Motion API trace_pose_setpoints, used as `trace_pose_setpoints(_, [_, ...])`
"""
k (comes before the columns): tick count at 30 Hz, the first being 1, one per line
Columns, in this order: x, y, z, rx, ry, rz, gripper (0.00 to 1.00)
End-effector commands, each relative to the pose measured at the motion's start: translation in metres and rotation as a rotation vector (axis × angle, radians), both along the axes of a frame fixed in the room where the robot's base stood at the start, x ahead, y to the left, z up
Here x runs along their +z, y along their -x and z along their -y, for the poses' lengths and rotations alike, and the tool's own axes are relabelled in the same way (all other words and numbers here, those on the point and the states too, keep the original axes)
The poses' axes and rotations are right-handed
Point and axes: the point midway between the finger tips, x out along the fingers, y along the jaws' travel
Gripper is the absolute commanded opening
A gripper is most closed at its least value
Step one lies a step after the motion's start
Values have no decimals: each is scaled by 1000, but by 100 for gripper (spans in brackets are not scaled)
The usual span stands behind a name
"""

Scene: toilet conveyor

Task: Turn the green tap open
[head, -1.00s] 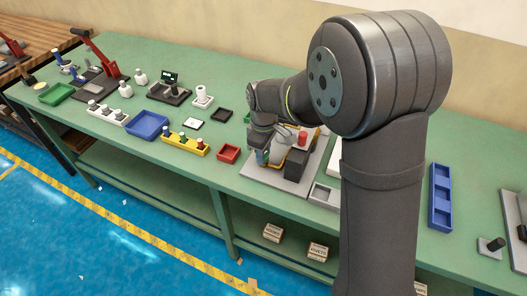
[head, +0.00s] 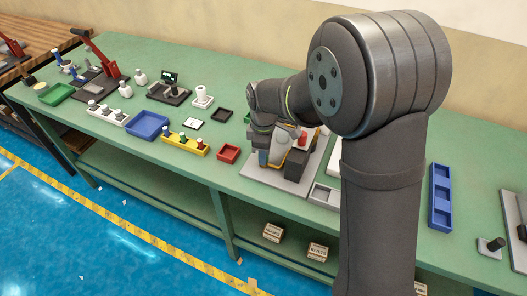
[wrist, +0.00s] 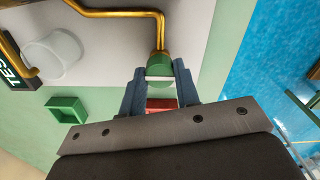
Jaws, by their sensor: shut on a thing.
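The green tap (wrist: 159,66) sits at the end of a bent brass pipe (wrist: 160,30) in the wrist view. My gripper (wrist: 160,76) has its two blue-grey fingers on either side of it, shut on it. The fingers hide part of the tap's sides. In the head view my gripper (head: 264,157) is low at the front left of the grey base plate (head: 275,180), and the tap cannot be made out there.
A white cylinder (wrist: 52,52) and a sign (wrist: 14,74) stand left of the pipe in the wrist view, with a small green tray (wrist: 66,110) below them. In the head view, a red tray (head: 228,153) lies left of the plate and a dark block (head: 297,163) stands on it.

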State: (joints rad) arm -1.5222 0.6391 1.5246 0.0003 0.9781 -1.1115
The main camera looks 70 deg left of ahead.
Motion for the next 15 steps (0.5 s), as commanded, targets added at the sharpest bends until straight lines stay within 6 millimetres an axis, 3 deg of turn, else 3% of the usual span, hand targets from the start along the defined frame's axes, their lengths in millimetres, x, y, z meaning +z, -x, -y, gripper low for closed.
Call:
trace_pose_setpoints(2, [1, 0, 0, 1, -2, 1, 6])
trace_pose_setpoints(3, [1, 0, 0, 1, -2, 1, 35])
trace_pose_setpoints(6, [0, 0, 0, 1, -1, 0, 51])
trace_pose_setpoints(15, [2, 0, 0, 0, -1, 0, 51])
